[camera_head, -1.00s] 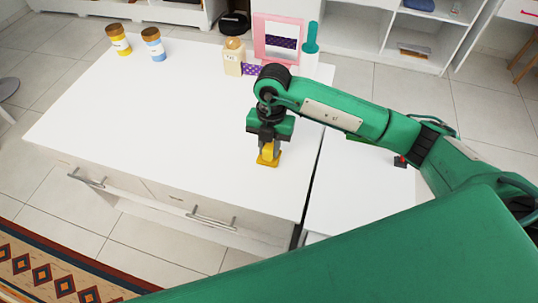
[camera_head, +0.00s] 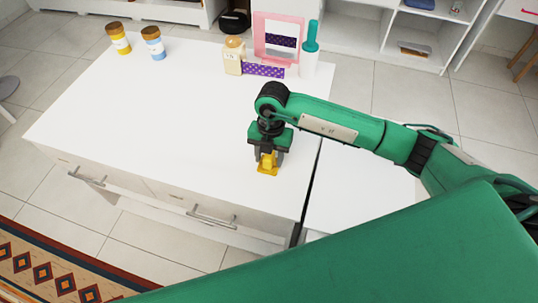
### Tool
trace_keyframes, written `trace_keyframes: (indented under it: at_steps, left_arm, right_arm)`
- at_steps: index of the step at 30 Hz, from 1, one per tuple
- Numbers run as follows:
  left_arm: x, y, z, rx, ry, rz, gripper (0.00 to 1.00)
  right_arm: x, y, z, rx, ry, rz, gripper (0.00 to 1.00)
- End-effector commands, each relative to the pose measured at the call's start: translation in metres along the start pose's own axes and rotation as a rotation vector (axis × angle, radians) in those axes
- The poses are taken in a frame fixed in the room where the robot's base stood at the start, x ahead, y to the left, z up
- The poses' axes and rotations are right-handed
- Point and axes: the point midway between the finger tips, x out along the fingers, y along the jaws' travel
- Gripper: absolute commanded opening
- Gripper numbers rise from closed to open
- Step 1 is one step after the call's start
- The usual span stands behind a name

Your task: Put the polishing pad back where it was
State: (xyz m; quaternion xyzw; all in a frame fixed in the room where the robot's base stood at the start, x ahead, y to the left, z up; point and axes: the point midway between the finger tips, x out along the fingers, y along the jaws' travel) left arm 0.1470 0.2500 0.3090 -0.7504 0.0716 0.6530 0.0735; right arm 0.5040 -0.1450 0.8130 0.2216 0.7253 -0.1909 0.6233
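The polishing pad (camera_head: 267,167) is a small yellow piece with a flat base and a raised grip. It is near the front right of the white table top (camera_head: 150,120). My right gripper (camera_head: 268,157) points down with its dark fingers on either side of the pad's raised part, shut on it. Whether the pad's base touches the table or hangs just above it, I cannot tell. My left gripper is not in view.
A yellow jar (camera_head: 118,39) and a blue jar (camera_head: 153,44) stand at the back left. A beige bottle (camera_head: 234,57), a purple patterned strip (camera_head: 263,69), a pink frame (camera_head: 262,35) and a white bottle with teal top (camera_head: 310,52) stand at the back. The table's middle is clear.

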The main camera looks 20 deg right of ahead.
Motion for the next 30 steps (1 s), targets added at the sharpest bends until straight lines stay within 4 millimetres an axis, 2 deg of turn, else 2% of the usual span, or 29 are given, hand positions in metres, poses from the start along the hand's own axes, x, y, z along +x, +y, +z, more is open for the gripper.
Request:
trace_keyframes:
  at_steps: [7, 11, 16, 24, 30]
  left_arm:
    - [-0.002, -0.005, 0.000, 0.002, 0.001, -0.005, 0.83]
    - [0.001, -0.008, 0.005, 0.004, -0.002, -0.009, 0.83]
    - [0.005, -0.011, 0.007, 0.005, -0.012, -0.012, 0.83]
    - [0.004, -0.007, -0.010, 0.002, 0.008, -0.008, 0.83]
    - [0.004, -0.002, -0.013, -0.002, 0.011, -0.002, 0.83]
  right_arm:
    - [-0.002, 0.000, 0.000, 0.000, 0.000, 0.000, 0.47]
    - [-0.012, 0.001, 0.000, -0.001, -0.002, 0.003, 0.47]
    - [-0.045, 0.001, 0.001, -0.001, -0.004, 0.004, 0.47]
    - [-0.100, 0.001, 0.001, -0.001, -0.003, 0.003, 0.47]
    - [-0.120, 0.000, 0.000, 0.000, -0.001, 0.002, 0.47]
